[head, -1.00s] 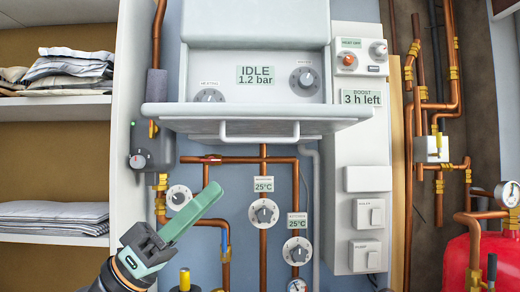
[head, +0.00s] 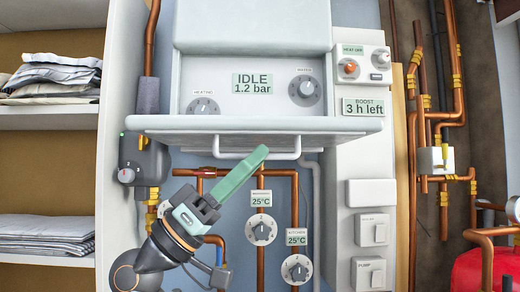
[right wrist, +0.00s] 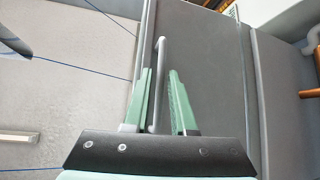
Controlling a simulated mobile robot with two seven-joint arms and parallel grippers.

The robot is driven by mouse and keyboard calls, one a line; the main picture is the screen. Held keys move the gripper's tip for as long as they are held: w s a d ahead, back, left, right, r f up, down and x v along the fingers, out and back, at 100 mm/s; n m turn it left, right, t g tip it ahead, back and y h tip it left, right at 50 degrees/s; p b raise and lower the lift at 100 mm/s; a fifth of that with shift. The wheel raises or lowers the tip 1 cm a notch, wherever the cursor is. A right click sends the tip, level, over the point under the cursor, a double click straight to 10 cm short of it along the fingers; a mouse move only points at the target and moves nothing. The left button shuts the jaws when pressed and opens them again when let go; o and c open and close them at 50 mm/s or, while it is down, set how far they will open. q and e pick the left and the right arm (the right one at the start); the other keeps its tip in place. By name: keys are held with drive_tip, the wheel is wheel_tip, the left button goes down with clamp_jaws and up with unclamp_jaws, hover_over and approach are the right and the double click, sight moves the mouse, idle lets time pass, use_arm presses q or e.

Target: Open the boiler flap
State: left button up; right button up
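The boiler (head: 250,25) is a white casing with a recessed control panel (head: 225,75) reading IDLE, 1.2 bar. Below that panel the white flap (head: 330,125) juts out toward me; its exact angle is hard to tell. My right gripper (head: 255,158) is at the handle, coming from below left. In the right wrist view its two green fingers (right wrist: 160,82) are apart, with the handle bar (right wrist: 159,55) between them, nearer the left finger. My left gripper is not in view.
Copper pipes with dials (head: 262,229) run below the boiler. A grey valve box (head: 143,160) sits to the left, beside shelves with folded cloth (head: 45,232). A white switch column (head: 368,205) stands right, with more pipes and a red tank (head: 480,270) beyond.

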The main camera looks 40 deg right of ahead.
drive_tip(key=shift+x, duration=1)
drive_tip(key=shift+w, duration=0.1)
clamp_jaws()
idle(0.7)
